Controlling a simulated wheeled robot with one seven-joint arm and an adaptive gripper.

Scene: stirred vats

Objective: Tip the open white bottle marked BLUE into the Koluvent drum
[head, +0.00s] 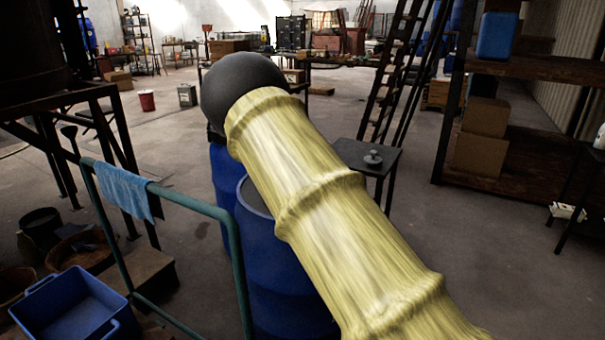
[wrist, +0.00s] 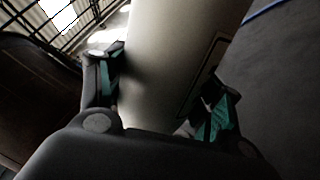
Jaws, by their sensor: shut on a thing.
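In the wrist view my gripper (wrist: 163,88) has its two dark fingers with green pads on either side of a pale, smooth bottle (wrist: 168,60). It is shut on the bottle. A label edge shows on its right side, but no wording is readable, and its mouth is out of view. In the head view my yellow-sleeved arm hides the gripper and the bottle. An open-topped blue drum (head: 268,255) stands behind the arm, partly covered by it. A second blue drum (head: 224,175) stands just beyond. No name is readable on either.
A green rail (head: 190,203) with a blue cloth (head: 124,188) stands left of the drums. A blue crate (head: 72,308) is at lower left. A small dark table (head: 385,158), a ladder (head: 392,85) and shelving (head: 535,150) are to the right.

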